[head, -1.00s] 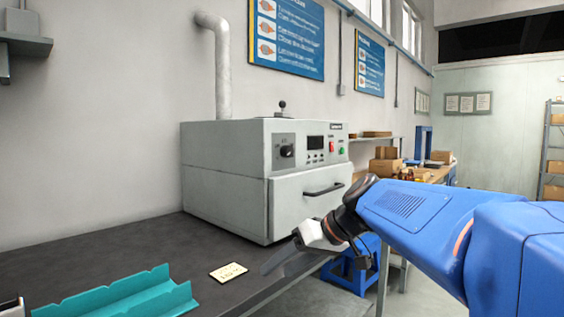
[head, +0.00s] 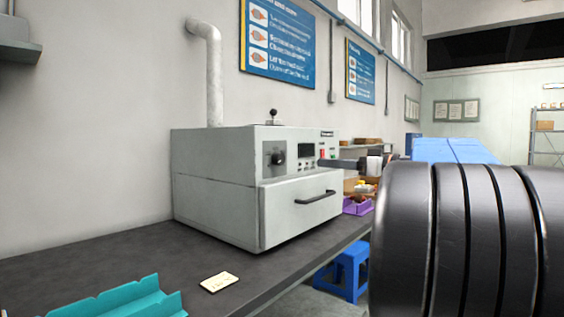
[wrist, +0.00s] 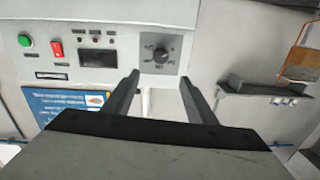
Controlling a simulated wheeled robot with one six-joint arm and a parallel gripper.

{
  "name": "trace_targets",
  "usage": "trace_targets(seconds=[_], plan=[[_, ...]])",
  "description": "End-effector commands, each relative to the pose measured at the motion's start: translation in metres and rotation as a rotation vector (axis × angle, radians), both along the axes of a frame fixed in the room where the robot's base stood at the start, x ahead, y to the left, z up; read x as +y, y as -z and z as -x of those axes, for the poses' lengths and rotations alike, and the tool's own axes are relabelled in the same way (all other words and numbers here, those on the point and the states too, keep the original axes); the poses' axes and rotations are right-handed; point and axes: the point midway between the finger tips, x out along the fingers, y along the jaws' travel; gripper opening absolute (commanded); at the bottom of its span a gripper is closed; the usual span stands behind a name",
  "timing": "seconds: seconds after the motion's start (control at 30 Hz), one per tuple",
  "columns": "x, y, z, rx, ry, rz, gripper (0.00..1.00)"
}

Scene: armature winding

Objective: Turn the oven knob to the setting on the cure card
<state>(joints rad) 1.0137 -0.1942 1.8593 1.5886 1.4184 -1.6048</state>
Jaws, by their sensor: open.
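The oven (head: 215,185) is a grey box on the dark bench. Its black knob (head: 278,157) sits on a grey dial plate at the left of the front panel. In the wrist view the panel appears upside down, and the knob (wrist: 161,55) lies just beyond the fingertips, between their lines. My gripper (head: 322,163) is to the right of the knob in the head view, apart from it. Its two dark fingers (wrist: 159,78) are spread and empty. A cream card (head: 219,283) lies flat on the bench; its writing is too small to read.
The oven's display (head: 306,150) and red switch (wrist: 56,49) are beside the knob. A drawer handle (head: 316,197) juts out below. A teal tray (head: 125,300) lies at the front left. A blue stool (head: 345,268) stands beyond the bench edge.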

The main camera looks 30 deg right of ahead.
Motion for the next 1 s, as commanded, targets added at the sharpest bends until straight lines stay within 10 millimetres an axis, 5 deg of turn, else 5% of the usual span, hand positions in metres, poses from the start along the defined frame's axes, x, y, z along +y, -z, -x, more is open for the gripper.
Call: trace_targets(seconds=[1.0], plan=[[0.054, 0.001, -0.121, 0.004, -0.005, -0.002, 0.51]])
